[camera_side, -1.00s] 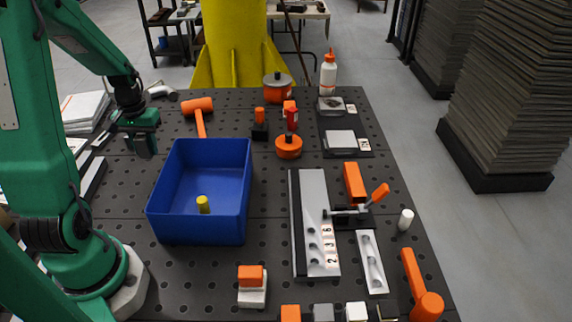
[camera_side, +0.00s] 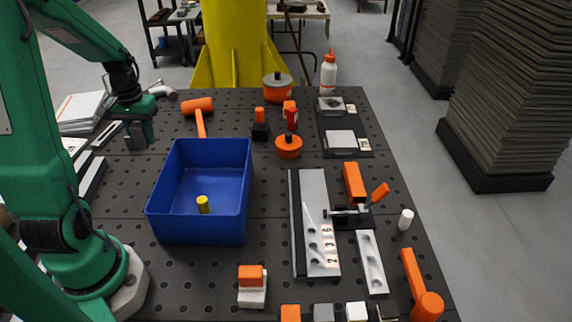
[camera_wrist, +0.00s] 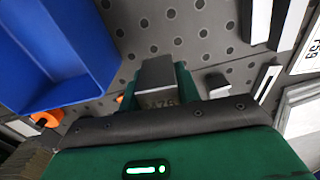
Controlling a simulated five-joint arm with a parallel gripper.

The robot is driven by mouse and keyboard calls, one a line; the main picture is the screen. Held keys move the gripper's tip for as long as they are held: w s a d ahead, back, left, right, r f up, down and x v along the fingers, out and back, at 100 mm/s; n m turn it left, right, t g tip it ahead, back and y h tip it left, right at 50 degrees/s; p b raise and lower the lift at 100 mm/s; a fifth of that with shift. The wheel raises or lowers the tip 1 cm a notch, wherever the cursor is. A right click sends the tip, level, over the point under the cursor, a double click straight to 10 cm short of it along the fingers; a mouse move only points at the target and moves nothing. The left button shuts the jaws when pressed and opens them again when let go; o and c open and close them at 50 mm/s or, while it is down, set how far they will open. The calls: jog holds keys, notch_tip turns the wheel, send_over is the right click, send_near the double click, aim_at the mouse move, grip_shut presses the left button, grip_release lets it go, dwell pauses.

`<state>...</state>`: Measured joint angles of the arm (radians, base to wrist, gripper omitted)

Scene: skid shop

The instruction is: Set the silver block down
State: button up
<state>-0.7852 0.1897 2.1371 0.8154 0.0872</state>
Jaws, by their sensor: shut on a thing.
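My gripper (camera_side: 139,138) is over the left edge of the perforated table, left of the blue bin's far end in the side view. In the wrist view my gripper (camera_wrist: 158,88) is shut on the silver block (camera_wrist: 155,77), a grey block with faint dark markings on its near face. The block is between the green jaws, with the table surface beyond it. The block is too small and too dark in the side view to make out clearly. I cannot tell exactly how high it is above the table.
The blue bin (camera_side: 246,207) holds a yellow cylinder (camera_side: 203,205). An orange mallet (camera_side: 198,106) lies behind it. Long bars (camera_wrist: 262,20) and a small grey piece (camera_wrist: 217,84) lie right of the block in the wrist view. Bare perforated table shows beyond the block.

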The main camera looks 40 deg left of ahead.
aim_at(139, 124)
notch_tip(139, 124, up, 9)
jog(key=shift+w+d+r, duration=0.1)
jog(key=shift+w, duration=0.05)
jog(key=w+d+m, duration=0.3)
jog(key=w+d, duration=0.6)
jog(key=d, duration=0.5)
jog(key=w+d+m, duration=0.3)
jog(key=w+d, duration=0.5)
jog(key=d, duration=0.7)
jog(key=s+d+m, duration=0.3)
jog(key=d+m, duration=0.1)
jog(key=d, duration=1.7)
jog(key=s+d+m, duration=0.2)
jog(key=s+d, duration=0.6)
jog(key=d, duration=0.5)
jog(key=shift+m, duration=0.3)
jog(key=f, duration=0.5)
jog(key=shift+s+d+f, duration=0.15)
jog(key=shift+d+f, duration=0.05)
jog(key=shift+d, duration=0.2)
